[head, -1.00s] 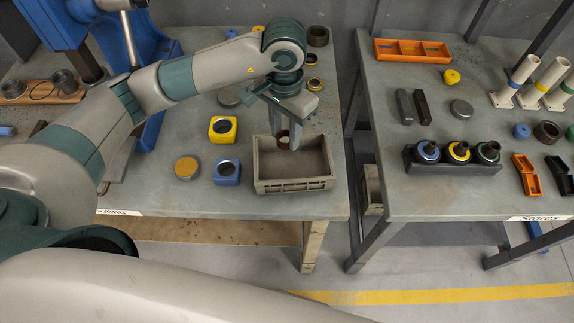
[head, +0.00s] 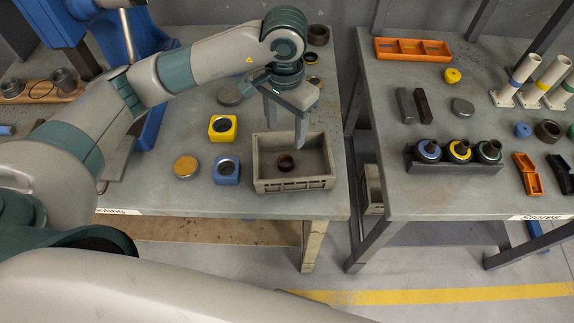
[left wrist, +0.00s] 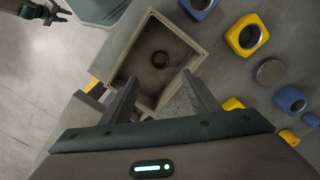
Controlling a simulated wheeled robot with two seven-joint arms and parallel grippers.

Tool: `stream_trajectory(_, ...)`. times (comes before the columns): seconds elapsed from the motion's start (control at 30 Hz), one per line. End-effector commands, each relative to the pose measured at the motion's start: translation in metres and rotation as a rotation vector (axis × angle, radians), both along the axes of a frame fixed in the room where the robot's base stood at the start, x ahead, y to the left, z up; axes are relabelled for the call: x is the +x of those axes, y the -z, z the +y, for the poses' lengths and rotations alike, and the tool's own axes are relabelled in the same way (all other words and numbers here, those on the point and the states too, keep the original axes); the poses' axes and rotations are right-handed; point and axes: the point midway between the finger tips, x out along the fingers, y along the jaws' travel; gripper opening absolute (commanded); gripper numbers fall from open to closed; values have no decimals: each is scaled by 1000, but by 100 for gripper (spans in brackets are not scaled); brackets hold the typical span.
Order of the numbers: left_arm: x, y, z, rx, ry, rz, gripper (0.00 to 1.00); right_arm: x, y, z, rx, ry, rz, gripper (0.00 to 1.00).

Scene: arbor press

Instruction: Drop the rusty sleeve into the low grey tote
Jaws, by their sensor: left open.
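A yellow square block (head: 223,128), a blue square block (head: 227,171) and a tan-topped disc (head: 186,167) stand left of the tote. The blue press (head: 75,20) is at the far left. A gap separates this table from the right table (head: 400,200).

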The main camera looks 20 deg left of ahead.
Motion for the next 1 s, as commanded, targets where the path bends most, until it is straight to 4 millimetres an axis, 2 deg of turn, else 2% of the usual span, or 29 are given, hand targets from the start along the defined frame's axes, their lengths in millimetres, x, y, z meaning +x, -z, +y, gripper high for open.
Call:
stream_trajectory(0.27, 1, -39, 0, 0, 3, -7, 55, 0, 20, 3, 3, 2, 0, 33)
stream_trajectory(1.0, 0, -139, 0, 2, 1, -3, 55, 0, 46, 1, 1, 1, 0, 33)
